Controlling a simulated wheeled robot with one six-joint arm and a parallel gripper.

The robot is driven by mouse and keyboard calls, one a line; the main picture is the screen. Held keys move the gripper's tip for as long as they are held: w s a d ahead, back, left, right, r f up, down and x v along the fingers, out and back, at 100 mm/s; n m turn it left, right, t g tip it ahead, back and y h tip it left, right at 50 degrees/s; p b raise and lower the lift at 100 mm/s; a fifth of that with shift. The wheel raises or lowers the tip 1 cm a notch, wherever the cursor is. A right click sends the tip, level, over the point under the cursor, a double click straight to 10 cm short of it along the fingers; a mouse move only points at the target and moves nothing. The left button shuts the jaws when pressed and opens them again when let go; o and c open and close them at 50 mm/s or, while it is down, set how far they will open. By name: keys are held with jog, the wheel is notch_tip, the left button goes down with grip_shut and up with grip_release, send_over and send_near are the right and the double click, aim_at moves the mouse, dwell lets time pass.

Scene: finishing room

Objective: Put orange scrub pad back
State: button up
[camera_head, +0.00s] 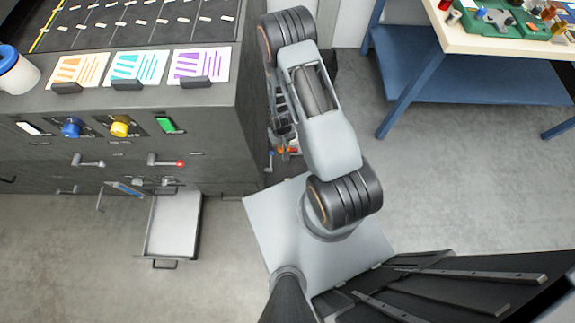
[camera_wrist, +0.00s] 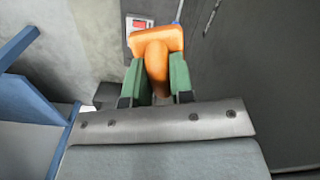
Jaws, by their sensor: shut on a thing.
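The orange scrub pad (camera_wrist: 157,42) is held between the green fingers of my gripper (camera_wrist: 157,62) in the wrist view. It has a wide top and a narrower part running down between the fingers. In the head view, my arm hides most of my gripper, which hangs low beside the right side of the dark cabinet. A small orange patch (camera_head: 290,151) shows there, probably part of the pad. The place where the pad belongs cannot be made out.
The dark cabinet (camera_head: 222,140) has levers and knobs on its front, with an open empty tray drawer (camera_head: 175,222) low down. A blue-framed table (camera_head: 480,42) stands at the right. A red-and-white item (camera_wrist: 139,23) lies beyond the pad. Grey floor (camera_head: 450,170) is clear between.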

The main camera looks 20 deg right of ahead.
jog(key=s+d+f+m+b, duration=0.1)
jog(key=s+f+b, duration=0.2)
jog(key=f+b, duration=0.65)
jog(key=s+d+f+m+b, duration=0.1)
jog(key=s+f+m+b, duration=0.1)
jog(key=f+b, duration=0.75)
jog(key=s+d+f+m+b, duration=0.1)
jog(key=s+f+b, duration=0.2)
jog(key=f+b, duration=0.65)
jog(key=w+d+f+b, duration=0.1)
jog(key=w+f, duration=0.2)
jog(key=w, duration=0.1)
jog(key=w+d+f+b, duration=0.1)
jog(key=w+d+f, duration=0.1)
jog(key=w+f, duration=0.2)
jog(key=w+d+f+b, duration=0.1)
jog(key=w+f, duration=0.3)
jog(key=shift+d+f+b, duration=0.2)
jog(key=shift+d+b, duration=0.1)
jog(key=shift+d, duration=0.05)
jog(key=shift+w+f, duration=0.2)
jog(key=shift+w+d+f+b, duration=0.1)
jog(key=shift+f+b, duration=0.55)
jog(key=shift+f, duration=0.25)
jog(key=shift+w+d+f+b, duration=0.1)
jog(key=shift+f+b, duration=0.5)
jog(key=shift+f, duration=0.25)
jog(key=shift+f, duration=0.15)
jog(key=o, duration=0.8)
